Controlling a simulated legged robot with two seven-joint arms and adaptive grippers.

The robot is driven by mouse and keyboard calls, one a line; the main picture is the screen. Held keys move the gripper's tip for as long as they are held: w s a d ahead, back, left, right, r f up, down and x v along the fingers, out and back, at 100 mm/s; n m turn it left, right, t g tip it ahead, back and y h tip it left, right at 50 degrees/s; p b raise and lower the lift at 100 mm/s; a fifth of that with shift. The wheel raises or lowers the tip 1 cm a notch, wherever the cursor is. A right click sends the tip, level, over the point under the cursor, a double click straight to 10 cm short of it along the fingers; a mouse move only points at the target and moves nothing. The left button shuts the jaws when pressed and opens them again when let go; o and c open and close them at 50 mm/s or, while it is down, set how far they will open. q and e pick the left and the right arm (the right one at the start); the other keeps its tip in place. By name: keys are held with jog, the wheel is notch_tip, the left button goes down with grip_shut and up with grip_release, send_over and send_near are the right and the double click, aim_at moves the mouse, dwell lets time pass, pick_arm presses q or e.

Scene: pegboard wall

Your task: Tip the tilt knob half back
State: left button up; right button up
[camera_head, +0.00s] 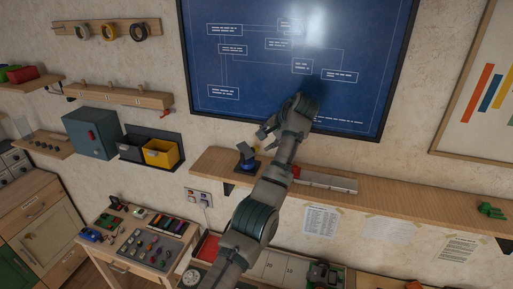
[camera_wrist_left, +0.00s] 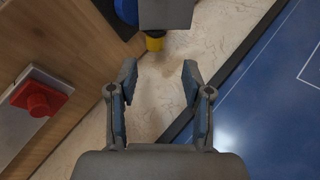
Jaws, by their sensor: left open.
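A small device with a blue base (camera_head: 247,166) and a grey head (camera_head: 244,149) stands on the wall shelf. A small yellow knob, likely the tilt knob, sticks out from the grey head (camera_wrist_left: 166,12) in the left wrist view (camera_wrist_left: 155,42). My left gripper (camera_head: 266,136) is beside the device, at its right in the head view. In the left wrist view its jaws (camera_wrist_left: 157,82) are apart and empty, with the yellow knob beyond the fingertips, not touching. The device's blue part (camera_wrist_left: 127,10) is partly cut off at the top. My right gripper is not in view.
The wooden shelf (camera_head: 420,198) carries a red button (camera_wrist_left: 38,103) on a pale base, near my left wrist, and a green object (camera_head: 491,211) at the far right. A blue board (camera_head: 250,75) with a dark frame hangs close behind my arm.

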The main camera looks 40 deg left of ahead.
aim_at(257, 146)
pick_arm(q)
jog(key=f, duration=0.2)
jog(key=a+f, duration=0.1)
jog(key=shift+w+f+p, duration=0.25)
jog(key=shift+w+p, duration=0.05)
jog(key=shift+p, duration=0.1)
jog(key=shift+a+f, duration=0.15)
jog(key=shift+w+a+f, duration=0.1)
jog(key=shift+a+f, duration=0.05)
jog(key=shift+a, duration=0.05)
jog(key=shift+a+f, duration=0.2)
jog(key=shift+a, duration=0.45)
jog(key=shift+a+f, duration=0.15)
jog(key=shift+a, duration=0.3)
jog(key=c, duration=0.9)
jog(key=shift+d, duration=0.15)
grip_shut()
jog(key=shift+d+r, duration=0.15)
jog(key=shift+r, duration=0.05)
jog(key=shift+d+r, duration=0.1)
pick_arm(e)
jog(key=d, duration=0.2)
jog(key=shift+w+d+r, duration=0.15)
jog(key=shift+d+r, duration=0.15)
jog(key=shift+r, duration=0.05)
